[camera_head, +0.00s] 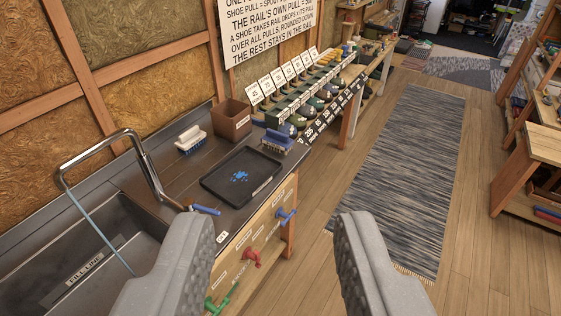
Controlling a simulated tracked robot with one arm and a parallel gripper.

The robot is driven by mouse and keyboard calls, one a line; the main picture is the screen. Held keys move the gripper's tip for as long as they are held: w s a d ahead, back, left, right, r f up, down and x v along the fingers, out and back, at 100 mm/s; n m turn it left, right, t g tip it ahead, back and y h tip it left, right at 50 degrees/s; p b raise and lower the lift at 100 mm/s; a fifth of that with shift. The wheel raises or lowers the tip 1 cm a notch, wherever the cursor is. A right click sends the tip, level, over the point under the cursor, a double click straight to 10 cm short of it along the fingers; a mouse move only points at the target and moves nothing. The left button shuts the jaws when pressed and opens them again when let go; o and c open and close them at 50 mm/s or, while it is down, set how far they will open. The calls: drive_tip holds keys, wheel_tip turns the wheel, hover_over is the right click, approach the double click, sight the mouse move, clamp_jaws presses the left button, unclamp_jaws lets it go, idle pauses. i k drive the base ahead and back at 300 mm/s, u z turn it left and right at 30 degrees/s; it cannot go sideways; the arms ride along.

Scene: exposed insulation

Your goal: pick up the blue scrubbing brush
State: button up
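A blue brush-like object (277,141) sits on the dark counter at the right of the black tray. A second brush-like object (190,139), with a pale top and a blue-and-white lower part, stands on the counter left of the brown box. Both are small here, so fine detail is unclear. My gripper (273,228) is open and empty, its two grey fingers wide apart in the foreground. Both objects are well beyond the fingertips, and neither is touched.
A black tray (213,184) with blue bits lies on the counter. A brown box (232,124) stands behind it. A sink (95,262) with a tall metal faucet (147,167) is at left. Coloured taps project from the counter front. The floor with a grey rug (408,170) is clear at right.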

sight(275, 139)
drive_tip(key=z, duration=0.35)
drive_tip(key=i, duration=0.55)
drive_tip(key=z, duration=0.45)
drive_tip(key=i, duration=1.3)
drive_tip(key=u, duration=0.45)
drive_tip(key=i, duration=0.8)
drive_tip(key=u, duration=0.55)
